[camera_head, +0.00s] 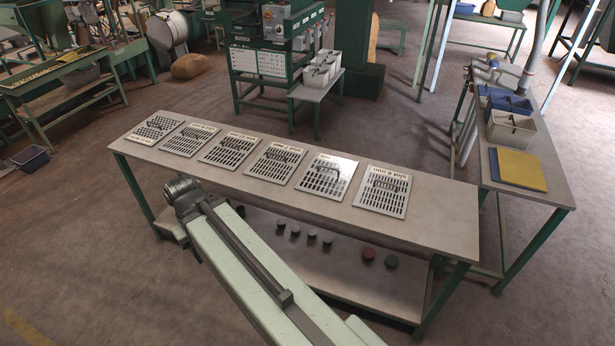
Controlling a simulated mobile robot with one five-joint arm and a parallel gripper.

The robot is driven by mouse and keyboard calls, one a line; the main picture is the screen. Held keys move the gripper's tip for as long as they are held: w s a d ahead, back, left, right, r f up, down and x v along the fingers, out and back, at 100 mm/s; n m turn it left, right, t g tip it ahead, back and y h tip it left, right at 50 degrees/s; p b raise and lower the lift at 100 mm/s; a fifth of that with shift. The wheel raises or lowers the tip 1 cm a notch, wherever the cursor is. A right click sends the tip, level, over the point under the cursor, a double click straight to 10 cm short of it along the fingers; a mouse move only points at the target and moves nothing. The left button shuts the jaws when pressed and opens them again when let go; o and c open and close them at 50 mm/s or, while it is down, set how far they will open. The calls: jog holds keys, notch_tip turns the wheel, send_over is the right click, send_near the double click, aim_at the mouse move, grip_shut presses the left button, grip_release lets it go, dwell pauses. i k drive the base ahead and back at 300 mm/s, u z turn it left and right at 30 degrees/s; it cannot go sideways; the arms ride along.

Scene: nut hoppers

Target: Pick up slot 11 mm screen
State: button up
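Several flat metal screens lie in a row on a long grey table (440,216), each with a printed label and a dark handle. The far-left screen (158,129) has round-looking holes. To its right lie a second (190,139), a third (229,150), a fourth (275,161), a fifth (328,177) and, at the right, a sixth screen (384,191), all with slot-like openings. The labels are too small to read surely, so I cannot tell which is slot 11 mm. My pale green arm reaches from the bottom toward the table's front left; no gripper fingers show.
A side table at right holds a yellow board (518,169) and bins (511,127). A green machine (280,55) stands behind. The table's right end is bare.

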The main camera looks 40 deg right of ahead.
aim_at(329, 177)
jog(key=u, duration=0.1)
jog(key=i, duration=1)
jog(key=z, duration=0.1)
